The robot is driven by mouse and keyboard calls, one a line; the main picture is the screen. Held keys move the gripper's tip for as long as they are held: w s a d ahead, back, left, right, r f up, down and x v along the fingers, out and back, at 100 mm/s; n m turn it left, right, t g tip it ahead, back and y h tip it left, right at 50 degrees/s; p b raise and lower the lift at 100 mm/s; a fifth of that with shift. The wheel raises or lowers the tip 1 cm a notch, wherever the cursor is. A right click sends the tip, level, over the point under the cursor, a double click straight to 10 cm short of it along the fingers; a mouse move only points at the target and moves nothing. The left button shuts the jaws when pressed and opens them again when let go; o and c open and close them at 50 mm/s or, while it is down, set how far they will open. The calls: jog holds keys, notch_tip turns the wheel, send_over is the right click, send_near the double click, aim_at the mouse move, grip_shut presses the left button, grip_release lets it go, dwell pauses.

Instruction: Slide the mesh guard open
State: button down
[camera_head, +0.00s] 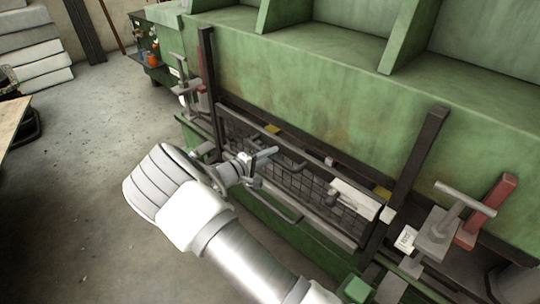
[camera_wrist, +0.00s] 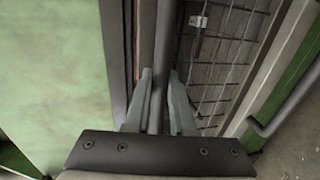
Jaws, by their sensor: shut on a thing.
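The mesh guard (camera_head: 300,182) is a dark wire grid in a long frame on the front of the green machine. It also shows in the wrist view (camera_wrist: 225,55). My gripper (camera_head: 262,158) is at the guard's upper edge, left of its middle. In the wrist view, my gripper (camera_wrist: 160,98) has its two fingers on either side of a grey round bar (camera_wrist: 164,50) and is shut on it. The bar runs along the edge of the mesh. The fingers partly hide the bar, and my arm hides part of the guard's left end in the head view.
The green machine (camera_head: 320,95) rises behind the guard. Dark upright posts (camera_head: 408,175) flank it. A clamp with a grey T-handle (camera_head: 465,198) and a red block (camera_head: 487,212) stand at the right. A grey bent bar (camera_head: 275,206) sticks out below my gripper.

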dwell(0.8)
notch_tip(320, 180, up, 24)
jog(key=p, duration=0.8)
jog(key=shift+r, duration=0.1)
jog(key=c, duration=0.8)
grip_release()
jog(key=shift+o, duration=0.2)
jog(key=shift+s+a, duration=0.1)
jog(key=v, duration=1.7)
jog(key=shift+p, duration=0.3)
jog(key=shift+s, duration=0.1)
